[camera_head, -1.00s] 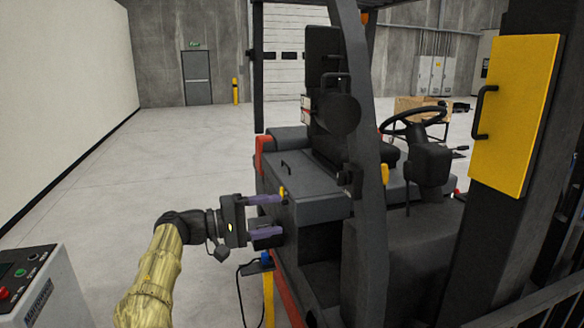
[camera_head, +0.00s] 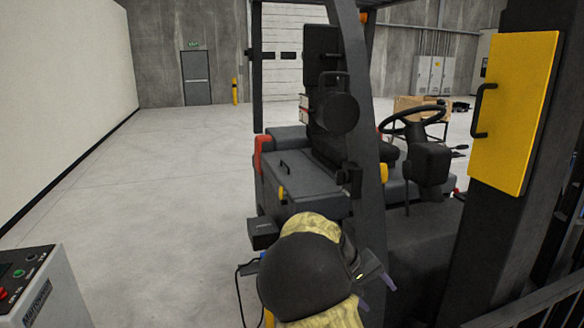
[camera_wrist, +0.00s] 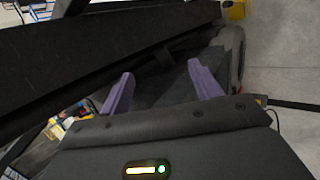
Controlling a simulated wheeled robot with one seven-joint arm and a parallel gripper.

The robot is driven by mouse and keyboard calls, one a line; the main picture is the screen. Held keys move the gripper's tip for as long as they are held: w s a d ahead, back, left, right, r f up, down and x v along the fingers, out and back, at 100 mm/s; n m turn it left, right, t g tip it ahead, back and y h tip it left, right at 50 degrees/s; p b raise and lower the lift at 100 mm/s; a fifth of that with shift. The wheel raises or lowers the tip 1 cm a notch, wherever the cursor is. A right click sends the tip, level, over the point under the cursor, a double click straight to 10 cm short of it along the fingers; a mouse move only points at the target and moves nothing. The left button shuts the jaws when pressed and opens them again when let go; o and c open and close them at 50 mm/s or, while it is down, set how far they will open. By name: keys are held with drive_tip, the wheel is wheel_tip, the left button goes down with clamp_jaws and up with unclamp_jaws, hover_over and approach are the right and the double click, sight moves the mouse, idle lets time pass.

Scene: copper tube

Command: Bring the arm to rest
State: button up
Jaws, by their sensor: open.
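My arm (camera_head: 305,270) is folded in front of the body camera, its dark rounded joint and yellowish sleeve filling the lower middle. My gripper (camera_head: 376,293) shows only partly behind it, beside the forklift's dark pillar, with purple fingers. In the wrist view my gripper (camera_wrist: 162,68) has its two purple fingers well apart, with nothing between them. Dark forklift (camera_head: 300,190) parts lie beyond the fingertips there. I cannot tell how close the fingers are to the forklift.
A dark box (camera_head: 263,232) juts from the forklift's side, left of my arm. A grey console (camera_head: 45,288) stands at lower left. A yellow panel (camera_head: 514,115) is at the right. The floor (camera_head: 160,190) between console and forklift is clear.

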drive_tip(key=s+a+f+y, duration=0.1)
drive_tip(key=s+y, duration=0.1)
drive_tip(key=s, duration=0.5)
drive_tip(key=s+a+f+m+t+y, duration=0.1)
drive_tip(key=s+a+f+y, duration=0.1)
drive_tip(key=s, duration=0.5)
drive_tip(key=s+a+f+m+t+y, duration=0.1)
drive_tip(key=s+f+y, duration=0.1)
drive_tip(key=s, duration=0.5)
drive_tip(key=shift+a+y, duration=0.4)
drive_tip(key=shift+y, duration=0.4)
drive_tip(key=shift+w, duration=0.15)
